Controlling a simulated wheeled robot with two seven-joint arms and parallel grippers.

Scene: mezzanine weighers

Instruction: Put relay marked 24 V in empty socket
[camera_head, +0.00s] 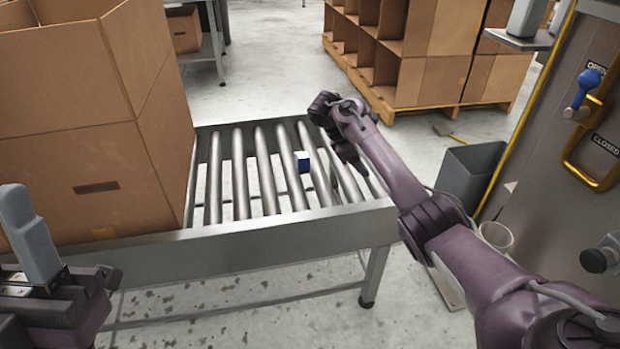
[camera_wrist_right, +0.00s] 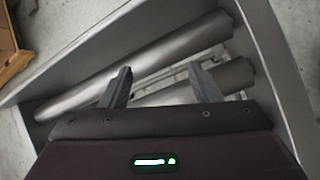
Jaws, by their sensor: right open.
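A small blue and white block (camera_head: 304,162) rests on the rollers of a conveyor (camera_head: 290,236) in the head view. It may be the relay, but it is too small for me to read any marking. My right gripper (camera_wrist_right: 163,84) is open with nothing between its fingers, and points down over the rollers near the conveyor's side rail. In the head view it is to the right of the block. The block is not visible in the right wrist view. My left gripper (camera_head: 42,245) is partly in view at lower left, away from the block. I see no socket.
A large cardboard box (camera_head: 90,150) stands on the conveyor's left part. A grey bin (camera_head: 470,172) stands right of the conveyor, near a panel with a blue-knobbed lever (camera_head: 588,82) and OPEN and CLOSED labels. Cartons on a pallet (camera_head: 420,105) stand behind.

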